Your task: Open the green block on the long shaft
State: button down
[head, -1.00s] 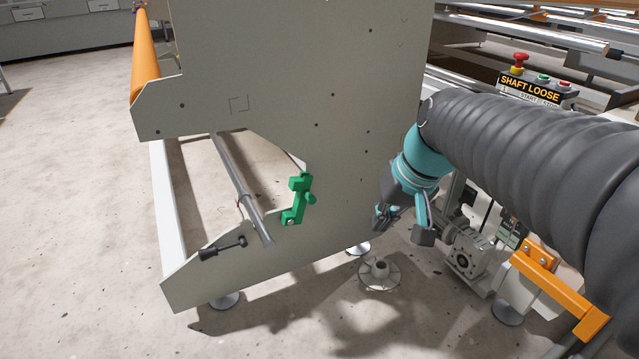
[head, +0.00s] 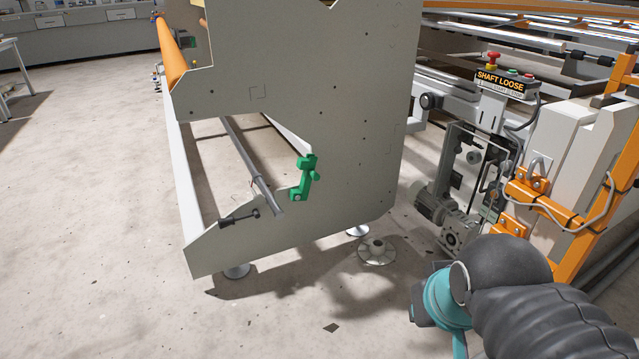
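The green block (head: 304,178) is mounted on the grey side plate, just right of the near end of the long shaft. It stands up from the plate's lower arm, slightly tilted, and I cannot tell whether it is latched. The long grey shaft (head: 250,165) runs back behind the plate, its near end beside the block's foot. My arm's teal wrist (head: 438,300) is at the lower right, well apart from the block. My gripper's fingers do not show; they are hidden or below the frame.
The large grey side plate (head: 330,100) fills the middle. A black handle (head: 240,217) sits on its lower arm. A round flanged foot (head: 376,250) lies on the floor. A motor (head: 445,215) and a "SHAFT LOOSE" button box (head: 503,82) are at right. The floor at lower left is clear.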

aim_at(308, 165)
jog(key=u, duration=0.25)
jog(key=i, duration=1.15)
jog(key=z, duration=0.05)
